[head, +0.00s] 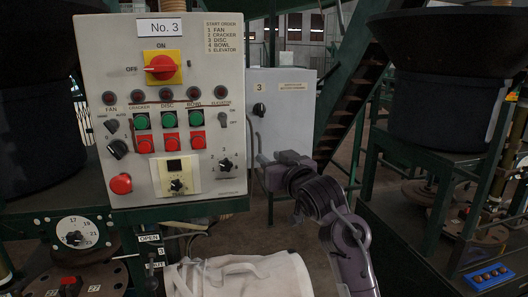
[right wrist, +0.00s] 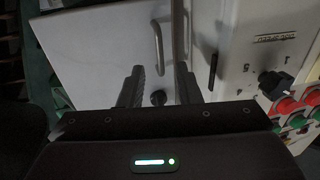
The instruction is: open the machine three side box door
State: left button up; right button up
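The machine three side box (head: 290,115) is a pale grey cabinet behind the right edge of the control panel, marked "3". Its door appears shut. A dark round knob (head: 259,109) and a metal bar handle (head: 258,138) are at the door's left side. In the right wrist view the handle (right wrist: 158,45) and knob (right wrist: 158,98) show on the door (right wrist: 95,50). My right gripper (head: 262,160) is in front of the door, near the handle's lower end. Its fingers (right wrist: 158,72) are apart, with the knob seen between them; I cannot tell their depth. My left gripper is out of view.
The "No. 3" control panel (head: 195,60) stands close left of my right gripper, with buttons and knobs. Green stairs (head: 350,100) rise behind the box. A white bulk bag (head: 245,275) is below. A dark hopper (head: 430,105) stands at right.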

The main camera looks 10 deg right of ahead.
aim_at(264, 153)
jog(key=p+x, duration=0.1)
jog(key=x, duration=0.3)
jog(key=shift+w+a, duration=0.1)
jog(key=shift+w, duration=0.3)
grip_shut()
